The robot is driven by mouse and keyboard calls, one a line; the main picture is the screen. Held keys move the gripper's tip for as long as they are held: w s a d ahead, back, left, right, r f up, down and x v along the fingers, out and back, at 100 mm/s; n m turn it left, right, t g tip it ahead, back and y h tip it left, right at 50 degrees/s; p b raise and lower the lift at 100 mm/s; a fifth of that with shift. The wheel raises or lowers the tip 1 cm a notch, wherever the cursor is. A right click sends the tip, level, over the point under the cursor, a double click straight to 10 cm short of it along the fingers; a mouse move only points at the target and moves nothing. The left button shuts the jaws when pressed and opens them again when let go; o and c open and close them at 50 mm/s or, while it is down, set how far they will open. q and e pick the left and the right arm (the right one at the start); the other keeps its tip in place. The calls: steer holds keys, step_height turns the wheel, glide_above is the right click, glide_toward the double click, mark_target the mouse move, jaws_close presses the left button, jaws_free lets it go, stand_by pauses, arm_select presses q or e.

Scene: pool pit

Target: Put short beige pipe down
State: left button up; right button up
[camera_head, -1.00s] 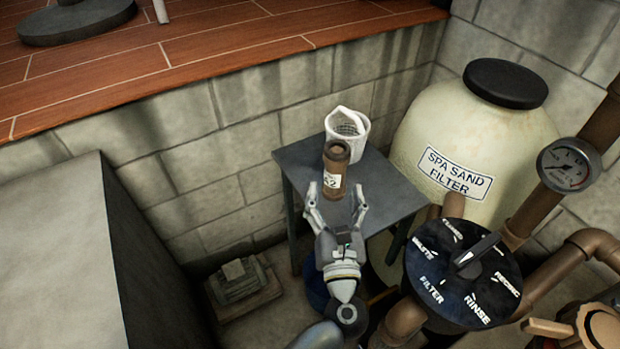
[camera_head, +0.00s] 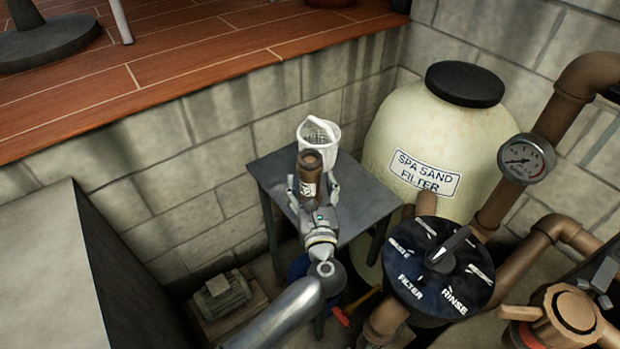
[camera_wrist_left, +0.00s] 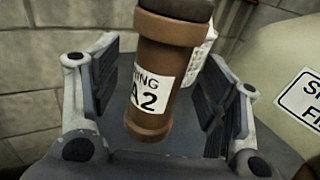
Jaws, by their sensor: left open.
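The short beige pipe (camera_head: 310,172), brown with a white label, stands on the grey table (camera_head: 362,207) in the head view. It also shows in the left wrist view (camera_wrist_left: 168,75), slightly tilted in that picture, with its top cut off. My left gripper (camera_head: 313,188) is open, with one finger on each side of the pipe. In the left wrist view the fingers (camera_wrist_left: 165,95) show a gap on both sides of the pipe. Grey parts at the right edge of the head view may be my right gripper (camera_head: 598,280); its jaw state is unclear.
A white mesh basket (camera_head: 319,138) stands just behind the pipe. The sand filter tank (camera_head: 435,130) is to the right. A black valve dial (camera_head: 440,265) and brown pipework fill the right foreground. The table's right side is clear.

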arm_select(q)
steer(key=shift+w, duration=1)
steer(key=c, duration=1.2)
steer(key=shift+c, duration=1)
steer(key=shift+r, duration=0.15)
